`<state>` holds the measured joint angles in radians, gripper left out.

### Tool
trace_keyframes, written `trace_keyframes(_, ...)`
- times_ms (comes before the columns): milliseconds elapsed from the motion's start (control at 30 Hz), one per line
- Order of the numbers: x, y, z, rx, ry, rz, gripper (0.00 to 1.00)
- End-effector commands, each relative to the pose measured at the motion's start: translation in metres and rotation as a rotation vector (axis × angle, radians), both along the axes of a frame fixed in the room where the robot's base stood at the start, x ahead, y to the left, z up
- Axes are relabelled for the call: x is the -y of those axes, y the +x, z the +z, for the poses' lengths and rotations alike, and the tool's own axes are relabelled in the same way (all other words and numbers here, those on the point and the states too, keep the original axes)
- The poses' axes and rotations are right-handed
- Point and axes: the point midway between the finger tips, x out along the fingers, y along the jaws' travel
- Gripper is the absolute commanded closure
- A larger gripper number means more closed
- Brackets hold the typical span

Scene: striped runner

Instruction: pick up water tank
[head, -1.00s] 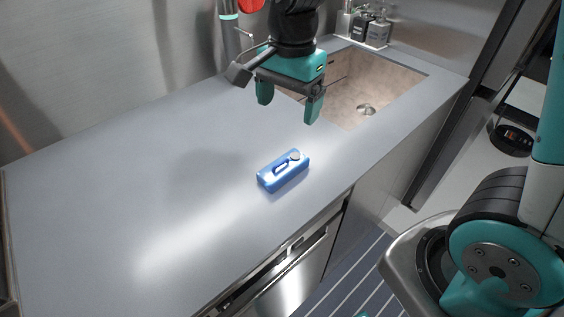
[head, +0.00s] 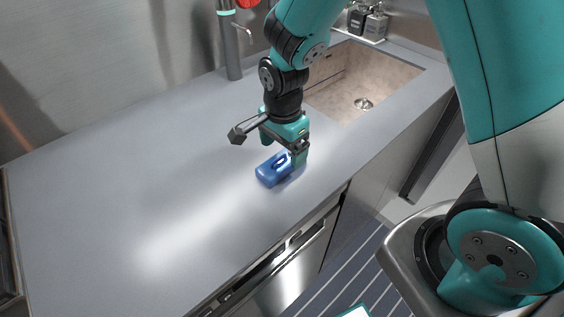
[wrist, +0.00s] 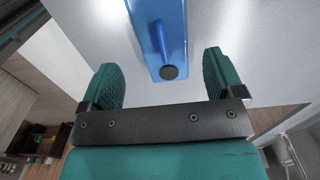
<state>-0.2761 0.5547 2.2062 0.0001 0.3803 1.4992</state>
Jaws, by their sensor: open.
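The water tank (head: 270,172) is a small blue canister with a moulded handle, lying on the grey countertop. In the wrist view the tank (wrist: 168,40) runs down from the top edge, its dark round cap pointing toward my gripper. My gripper (head: 284,156) is just above the cap end of the tank and hides part of it. In the wrist view my gripper (wrist: 166,82) is open, with one teal finger on each side of the tank's line. The cap end lies between the fingers, with a gap on both sides.
The grey countertop (head: 130,180) is clear to the left of the tank. A sink (head: 375,85) with a drain lies behind to the right. A faucet (head: 231,45) stands at the back, and dispensers (head: 368,22) stand beyond the sink. The counter's front edge is close to the tank.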

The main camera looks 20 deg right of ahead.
Motion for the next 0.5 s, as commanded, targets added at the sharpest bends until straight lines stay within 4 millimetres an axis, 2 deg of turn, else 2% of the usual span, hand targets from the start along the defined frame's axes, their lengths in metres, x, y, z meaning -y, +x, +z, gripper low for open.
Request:
trace_keyframes(267,-0.003,0.003,-0.037,-0.004,-0.001,0.0,0.13)
trace_keyframes(500,-0.003,0.004,-0.044,0.001,0.0,0.0,0.13)
